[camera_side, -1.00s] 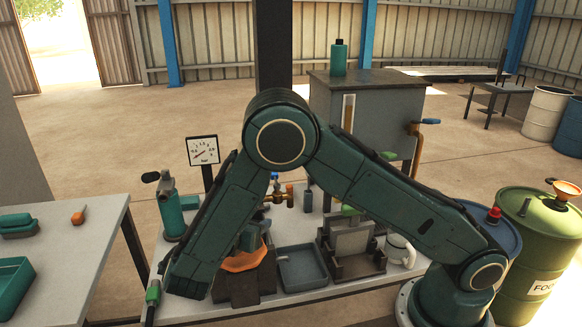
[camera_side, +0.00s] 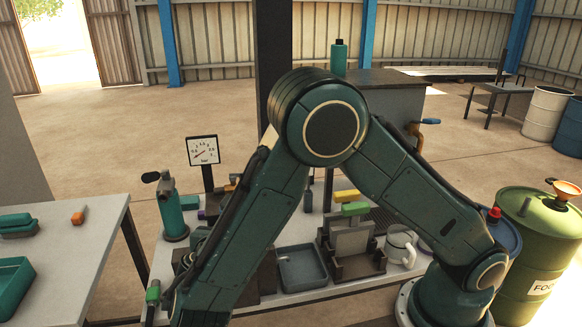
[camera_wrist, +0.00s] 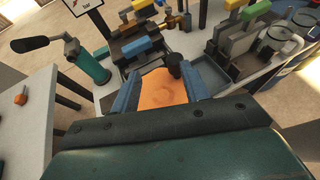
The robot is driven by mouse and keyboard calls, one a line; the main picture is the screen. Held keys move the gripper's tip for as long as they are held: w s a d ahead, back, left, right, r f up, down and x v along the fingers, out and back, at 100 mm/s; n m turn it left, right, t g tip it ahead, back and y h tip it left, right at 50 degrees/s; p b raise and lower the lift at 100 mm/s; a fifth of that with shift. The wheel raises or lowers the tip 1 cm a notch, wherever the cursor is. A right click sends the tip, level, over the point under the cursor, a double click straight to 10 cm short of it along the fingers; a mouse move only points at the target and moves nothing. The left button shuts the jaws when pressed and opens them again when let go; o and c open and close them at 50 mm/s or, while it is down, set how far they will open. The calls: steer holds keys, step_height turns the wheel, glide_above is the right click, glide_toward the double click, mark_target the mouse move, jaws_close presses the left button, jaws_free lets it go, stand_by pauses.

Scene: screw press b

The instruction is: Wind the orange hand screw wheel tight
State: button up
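The orange hand screw wheel (camera_wrist: 165,92) shows in the wrist view, with a dark knob (camera_wrist: 175,66) at its far edge. My gripper (camera_wrist: 164,82) has its two blue fingers wide apart, one on each side of the wheel. I cannot tell whether the fingers touch it. In the side view my arm hides the wheel and the gripper.
A teal hand pump (camera_side: 172,210) and a dial gauge (camera_side: 203,151) stand left of the wheel. A shallow grey tray (camera_side: 301,268), a block fixture with a green top (camera_side: 354,209) and a white mug (camera_side: 401,246) stand to its right.

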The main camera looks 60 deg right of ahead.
steer(key=v, duration=0.6)
steer(key=s+d+r+m+y, duration=0.1)
steer(key=d+r+m+y, duration=0.1)
steer(key=m, duration=1.3)
steer(key=s+d+r+m+t+y, duration=0.1)
steer(key=m+y, duration=0.4)
steer(key=m, duration=1)
steer(key=shift+s+d+r+t, duration=0.3)
steer(key=shift+s+d+r, duration=0.2)
steer(key=shift+d+r, duration=0.65)
steer(key=shift+d+f, duration=0.15)
stand_by(0.4)
